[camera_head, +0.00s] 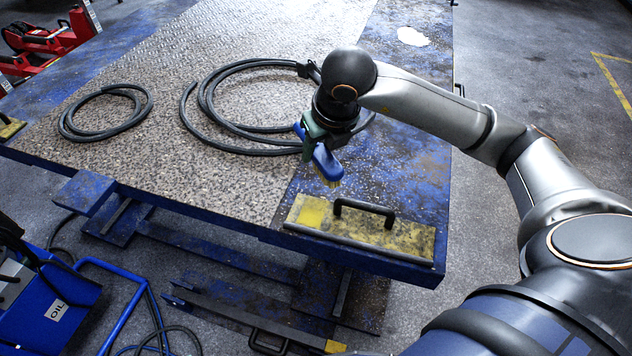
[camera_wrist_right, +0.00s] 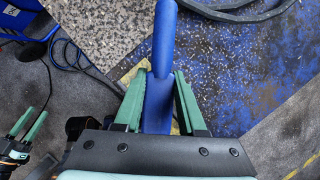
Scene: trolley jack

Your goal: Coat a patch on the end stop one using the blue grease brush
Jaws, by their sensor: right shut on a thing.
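My right gripper (camera_head: 312,138) is shut on the blue grease brush (camera_head: 326,160). The brush tilts bristles-down above the near right part of the table, close to the yellow end stop (camera_head: 395,236) with a black handle. A brighter yellow patch (camera_head: 311,213) shows on that stop's left part. The bristles appear apart from the stop. In the right wrist view the brush handle (camera_wrist_right: 163,45) stands between the green fingers (camera_wrist_right: 158,100). A second yellow end stop (camera_head: 9,128) is partly cut off at the left edge. My left gripper (camera_wrist_right: 28,124) shows only in the wrist view, fingers apart and empty.
Black hoses (camera_head: 235,110) lie coiled on the blue, worn lift table (camera_head: 400,165). A smaller coil (camera_head: 105,112) lies to the left. A blue cart (camera_head: 50,305) stands at lower left. Red jacks (camera_head: 40,40) stand at upper left. The near right tabletop is clear around the stop.

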